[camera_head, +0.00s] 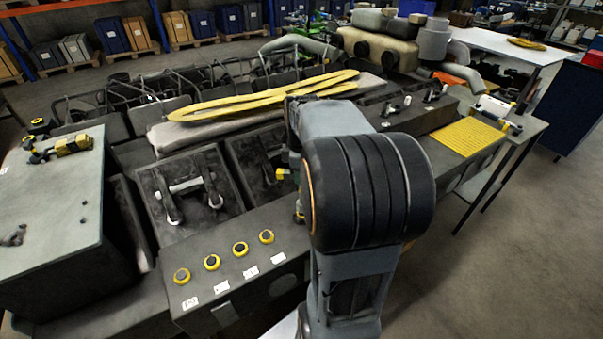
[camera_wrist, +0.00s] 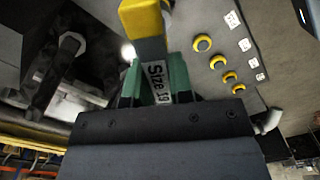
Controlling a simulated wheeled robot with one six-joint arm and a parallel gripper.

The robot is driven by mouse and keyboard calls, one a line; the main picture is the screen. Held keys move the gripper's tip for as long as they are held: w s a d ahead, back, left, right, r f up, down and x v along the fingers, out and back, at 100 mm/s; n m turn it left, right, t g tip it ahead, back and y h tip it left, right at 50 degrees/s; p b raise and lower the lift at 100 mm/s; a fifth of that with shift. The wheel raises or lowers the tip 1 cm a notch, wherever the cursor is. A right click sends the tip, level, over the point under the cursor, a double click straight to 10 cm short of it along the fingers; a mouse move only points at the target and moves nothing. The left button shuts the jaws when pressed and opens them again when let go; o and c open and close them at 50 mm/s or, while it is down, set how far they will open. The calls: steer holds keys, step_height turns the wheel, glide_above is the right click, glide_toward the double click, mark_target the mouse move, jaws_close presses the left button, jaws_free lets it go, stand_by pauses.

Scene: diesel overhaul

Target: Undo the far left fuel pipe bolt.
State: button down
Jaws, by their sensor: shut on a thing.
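My gripper (camera_wrist: 157,82) has green fingers shut on a yellow tool (camera_wrist: 145,25) with a white label that begins "Size"; its number is hard to read. In the head view my arm hides most of the gripper, and only small yellow parts show beside it. A pale pipe piece (camera_head: 186,186) with dark ends lies in the left open bay of the engine. A dark pipe part (camera_wrist: 62,55) in a bay shows at the left of the wrist view. I cannot make out the far left fuel pipe bolt itself. The working end of the tool is out of view.
Several yellow rings (camera_head: 212,262) with white labels line the front ledge, and they show in the wrist view (camera_wrist: 203,43). A grey box (camera_head: 60,200) with a yellow tool (camera_head: 72,146) stands left. Yellow straps (camera_head: 250,103) lie behind. A yellow mat (camera_head: 468,137) is right.

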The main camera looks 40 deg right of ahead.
steer(key=m, duration=1.5)
steer(key=shift+p, duration=0.4)
steer(key=m, duration=1.4)
